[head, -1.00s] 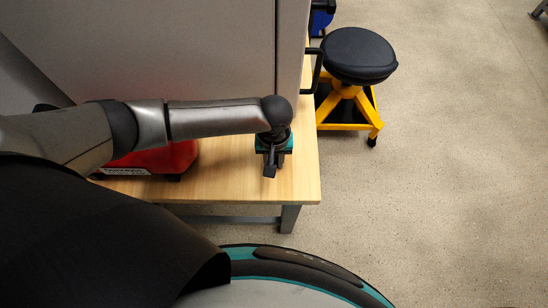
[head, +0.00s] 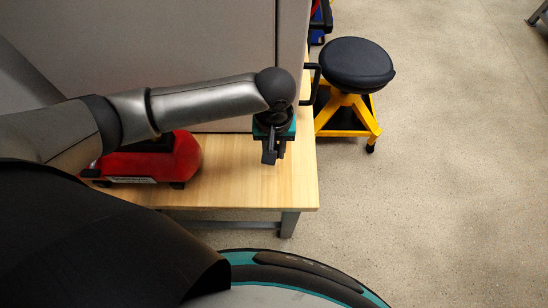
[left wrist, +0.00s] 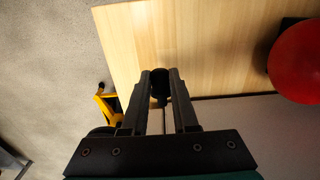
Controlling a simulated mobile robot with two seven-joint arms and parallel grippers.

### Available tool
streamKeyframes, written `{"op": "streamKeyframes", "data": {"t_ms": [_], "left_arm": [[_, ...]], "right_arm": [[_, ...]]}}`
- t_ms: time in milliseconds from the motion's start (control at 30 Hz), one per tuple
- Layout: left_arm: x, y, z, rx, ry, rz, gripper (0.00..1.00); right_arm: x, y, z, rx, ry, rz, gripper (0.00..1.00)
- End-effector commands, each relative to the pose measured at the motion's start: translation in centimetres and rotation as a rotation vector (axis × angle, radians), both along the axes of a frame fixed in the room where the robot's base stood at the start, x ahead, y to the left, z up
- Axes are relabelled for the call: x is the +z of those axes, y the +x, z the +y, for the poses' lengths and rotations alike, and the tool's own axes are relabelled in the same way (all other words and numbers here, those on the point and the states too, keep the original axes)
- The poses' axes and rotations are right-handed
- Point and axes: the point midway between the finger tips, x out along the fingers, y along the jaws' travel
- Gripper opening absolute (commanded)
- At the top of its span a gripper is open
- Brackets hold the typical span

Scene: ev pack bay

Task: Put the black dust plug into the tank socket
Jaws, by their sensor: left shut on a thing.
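My left gripper (head: 270,157) is over the right part of the wooden table, to the right of the red tank (head: 185,155). In the left wrist view its fingers (left wrist: 160,78) are shut on the black dust plug (left wrist: 160,88), a small dark round piece with a thin piece trailing behind it. In the head view the plug cannot be told apart from the dark fingers. The tank also shows at the right edge of the left wrist view (left wrist: 300,62), well apart from the plug. I cannot make out the tank socket. My right gripper is not in view.
The wooden table (head: 225,195) is bare around the gripper and ends just to its right. A grey panel (head: 190,40) rises behind the gripper and tank. A stool (head: 357,65) with a black seat and yellow frame stands on the floor beyond the table's right edge.

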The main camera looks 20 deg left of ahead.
Motion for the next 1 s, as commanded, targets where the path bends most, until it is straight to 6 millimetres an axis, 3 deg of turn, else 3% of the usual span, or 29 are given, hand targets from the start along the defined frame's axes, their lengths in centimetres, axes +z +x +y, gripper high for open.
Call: {"op": "streamKeyframes", "data": {"t_ms": [33, 100, 300, 600, 767, 1000], "left_arm": [[1.9, 0.1, 0.0, -0.002, -0.002, -0.004, 0.0], [3.7, 0.0, 0.0, -0.002, -0.002, -0.003, 0.0], [7.4, 0.1, 0.0, 0.0, -0.001, -0.002, 0.0], [9.0, 0.1, 0.1, -0.003, 0.0, -0.001, 0.0], [9.6, 0.8, 0.8, -0.034, 0.0, -0.01, 0.0], [12.0, 1.8, 3.2, -0.147, 0.0, -0.018, 0.0]], "right_arm": [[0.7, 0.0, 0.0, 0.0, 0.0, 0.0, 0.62], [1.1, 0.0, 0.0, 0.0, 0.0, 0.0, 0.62], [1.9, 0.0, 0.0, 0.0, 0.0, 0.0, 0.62], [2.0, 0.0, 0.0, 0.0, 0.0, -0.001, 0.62], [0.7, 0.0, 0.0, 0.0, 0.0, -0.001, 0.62], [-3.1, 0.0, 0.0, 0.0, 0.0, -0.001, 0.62]]}}
